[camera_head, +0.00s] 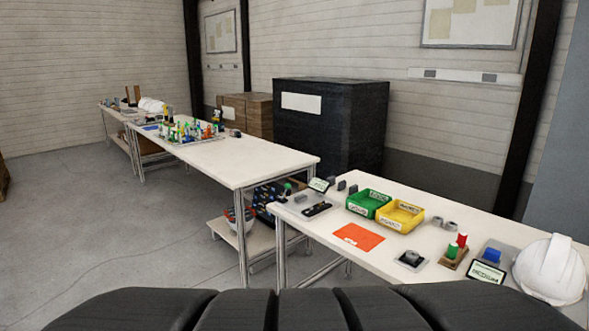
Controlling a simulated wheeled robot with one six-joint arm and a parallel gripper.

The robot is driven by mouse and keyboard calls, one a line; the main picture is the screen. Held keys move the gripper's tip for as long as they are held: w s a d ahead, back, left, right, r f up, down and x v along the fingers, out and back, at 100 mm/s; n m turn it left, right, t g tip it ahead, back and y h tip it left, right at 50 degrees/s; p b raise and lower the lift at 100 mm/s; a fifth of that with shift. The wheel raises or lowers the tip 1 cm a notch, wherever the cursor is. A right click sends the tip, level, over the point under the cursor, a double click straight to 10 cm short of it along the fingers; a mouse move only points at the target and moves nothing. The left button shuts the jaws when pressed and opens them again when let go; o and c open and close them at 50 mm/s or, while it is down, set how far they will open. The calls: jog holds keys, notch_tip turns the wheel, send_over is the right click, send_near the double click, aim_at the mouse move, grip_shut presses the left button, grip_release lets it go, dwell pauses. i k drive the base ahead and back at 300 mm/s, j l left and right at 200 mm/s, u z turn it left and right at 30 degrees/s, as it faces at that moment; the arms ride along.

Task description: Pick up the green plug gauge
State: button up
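A small green cylinder (452,250), which looks like the green plug gauge, stands upright in a brown wooden block (453,263) on the near right table. A red cylinder (462,239) stands beside it in the same block. My gripper is not in view, so its state is not shown.
Near table (335,226): green bin (367,204), yellow bin (400,216), orange sheet (359,237), grey-black fixture (410,261), "MEDIUM" sign (487,272) and white helmet (552,270). The helmet and sign stand right of the block. A second white table (255,164) stands beyond, with open floor (110,240) on the left.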

aim_at(454, 248)
jog(key=z, duration=1.25)
jog(key=k, duration=0.05)
